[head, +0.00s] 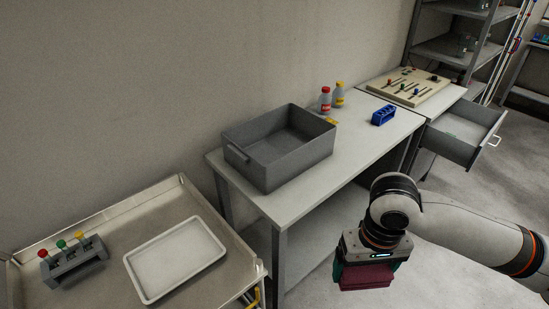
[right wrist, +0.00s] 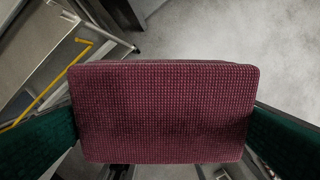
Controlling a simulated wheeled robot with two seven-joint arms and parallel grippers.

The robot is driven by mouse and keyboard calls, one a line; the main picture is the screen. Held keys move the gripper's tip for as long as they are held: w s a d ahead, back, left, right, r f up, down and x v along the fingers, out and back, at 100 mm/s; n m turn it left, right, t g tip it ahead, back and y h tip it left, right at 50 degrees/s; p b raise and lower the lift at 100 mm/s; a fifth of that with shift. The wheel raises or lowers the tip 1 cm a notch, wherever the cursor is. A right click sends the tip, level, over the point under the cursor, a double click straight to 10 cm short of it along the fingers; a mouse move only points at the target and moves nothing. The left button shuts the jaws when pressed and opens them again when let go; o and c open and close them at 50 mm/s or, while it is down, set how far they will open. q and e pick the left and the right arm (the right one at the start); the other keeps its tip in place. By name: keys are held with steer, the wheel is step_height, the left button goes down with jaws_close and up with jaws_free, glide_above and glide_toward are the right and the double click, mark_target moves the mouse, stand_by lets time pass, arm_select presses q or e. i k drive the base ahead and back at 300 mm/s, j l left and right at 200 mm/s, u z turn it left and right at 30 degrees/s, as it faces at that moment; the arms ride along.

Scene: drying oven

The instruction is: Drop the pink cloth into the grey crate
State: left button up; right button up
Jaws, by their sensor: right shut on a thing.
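The pink cloth (right wrist: 162,112), a dark pink folded block with a waffle texture, fills the middle of the right wrist view between two green finger pads. In the head view the cloth (head: 367,277) shows at the end of my right arm. My right gripper (head: 366,272) is shut on it and holds it in front of the table, apart from it. The grey crate (head: 268,172) stands on the white table at the middle; its visible inside looks empty. The gripper is to the right of and nearer than the crate. My left gripper is not in view.
The white table (head: 345,172) also bears a red-capped bottle (head: 325,100), a yellow-capped bottle (head: 339,95) and a blue rack (head: 383,115). A metal cart at left holds a white tray (head: 176,259) and a grey rack (head: 75,262). An open drawer (head: 465,135) juts out at right.

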mark_target(280, 143)
steer(key=i+l+u, duration=0.15)
steer(key=u, duration=0.3)
steer(key=i+l+u, duration=0.1)
steer(key=l+u, duration=0.15)
steer(key=u, duration=0.25)
steer(key=l+u, duration=0.3)
steer(key=u, duration=0.15)
steer(key=i, duration=0.05)
